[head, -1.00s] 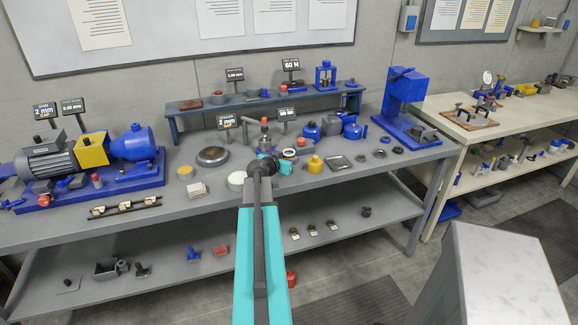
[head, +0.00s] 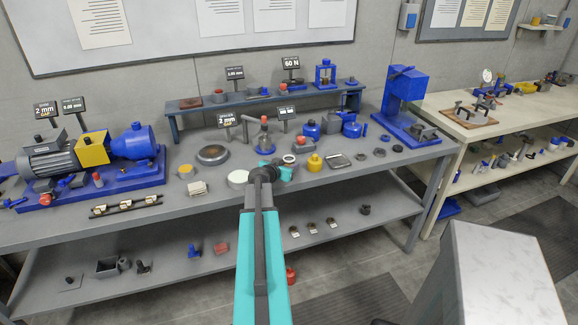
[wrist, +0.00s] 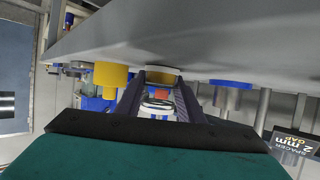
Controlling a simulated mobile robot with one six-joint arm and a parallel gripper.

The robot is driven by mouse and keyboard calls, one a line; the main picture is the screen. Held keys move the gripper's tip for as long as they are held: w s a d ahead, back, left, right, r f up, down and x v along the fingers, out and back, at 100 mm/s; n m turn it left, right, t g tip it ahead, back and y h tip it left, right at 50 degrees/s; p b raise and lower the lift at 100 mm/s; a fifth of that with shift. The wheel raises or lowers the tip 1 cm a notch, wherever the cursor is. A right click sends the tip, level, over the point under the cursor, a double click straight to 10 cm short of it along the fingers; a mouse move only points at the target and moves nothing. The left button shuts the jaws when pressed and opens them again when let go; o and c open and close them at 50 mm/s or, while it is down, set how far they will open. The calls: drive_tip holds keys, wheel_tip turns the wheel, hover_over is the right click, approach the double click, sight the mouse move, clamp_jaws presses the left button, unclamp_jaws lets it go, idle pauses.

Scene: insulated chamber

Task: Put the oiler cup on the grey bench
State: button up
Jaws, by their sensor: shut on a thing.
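The oiler cup (head: 289,159) shows in the head view as a small pale piece with a dark ring, just beyond my gripper (head: 286,172). In the wrist view, my gripper (wrist: 160,84) is shut on the oiler cup (wrist: 158,106), with one dark finger on each side. That view is turned over, with the grey bench (wrist: 215,40) across the top. The cup is close to the bench surface; I cannot tell whether it touches. The grey bench (head: 215,182) spans the middle of the head view. My arm hides part of its front.
A white round dish (head: 237,178) lies left of my gripper. A blue press (head: 402,100) stands at the bench's right end.

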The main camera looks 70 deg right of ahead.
drive_tip(key=o, duration=1.3)
drive_tip(key=shift+c, duration=0.2)
drive_tip(key=shift+r, duration=0.1)
drive_tip(key=shift+p, duration=0.3)
drive_tip(key=shift+b+v, duration=1.75)
drive_tip(key=shift+v, duration=4.3)
drive_tip(key=shift+s, duration=0.1)
